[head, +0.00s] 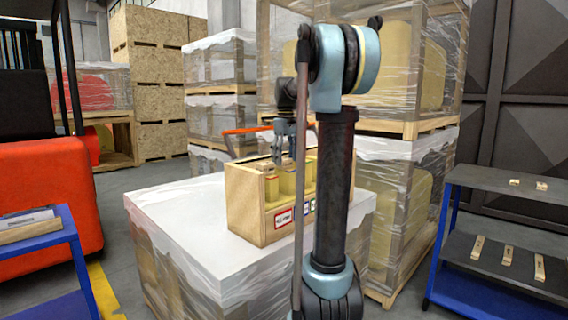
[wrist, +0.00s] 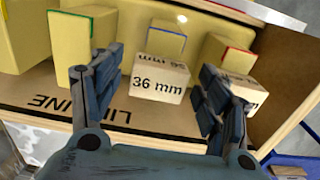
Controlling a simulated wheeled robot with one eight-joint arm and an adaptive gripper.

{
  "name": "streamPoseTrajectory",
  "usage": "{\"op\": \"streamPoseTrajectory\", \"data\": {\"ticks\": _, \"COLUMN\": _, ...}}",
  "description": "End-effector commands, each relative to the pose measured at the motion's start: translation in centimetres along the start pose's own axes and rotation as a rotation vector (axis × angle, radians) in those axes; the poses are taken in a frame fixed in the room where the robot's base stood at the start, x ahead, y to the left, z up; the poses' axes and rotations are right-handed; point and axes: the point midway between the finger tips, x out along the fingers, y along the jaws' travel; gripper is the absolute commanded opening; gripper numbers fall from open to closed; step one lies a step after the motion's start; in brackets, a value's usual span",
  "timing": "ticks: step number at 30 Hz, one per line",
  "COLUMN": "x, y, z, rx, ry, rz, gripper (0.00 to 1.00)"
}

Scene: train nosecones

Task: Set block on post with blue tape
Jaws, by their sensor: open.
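A pale wooden block marked "36 mm" (wrist: 158,82) lies between the fingers of my gripper (wrist: 162,62) in the wrist view. The fingers are open, with a gap on each side of the block. Directly behind it is a yellow post with blue tape (wrist: 150,32). I cannot tell whether the block rests on this post or just in front of it. In the head view my gripper (head: 284,130) is over the wooden box of posts (head: 248,205); my arm hides part of that box.
A red-taped post (wrist: 228,52) stands to the right, with another marked block (wrist: 258,97) partly behind my right finger. Another yellow post (wrist: 80,40) stands left. The box sits on a wrapped pallet (head: 180,215). A cart (head: 495,262) at right holds several small blocks.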

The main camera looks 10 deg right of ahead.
Motion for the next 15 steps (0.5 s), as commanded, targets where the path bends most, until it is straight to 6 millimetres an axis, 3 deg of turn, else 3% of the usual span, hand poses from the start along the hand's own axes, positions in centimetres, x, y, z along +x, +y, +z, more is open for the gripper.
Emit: {"op": "streamPoseTrajectory", "data": {"ticks": 15, "x": -9.1, "y": 0.0, "z": 0.0, "rx": 0.000, "ry": 0.000, "rz": 0.000, "gripper": 0.69}}
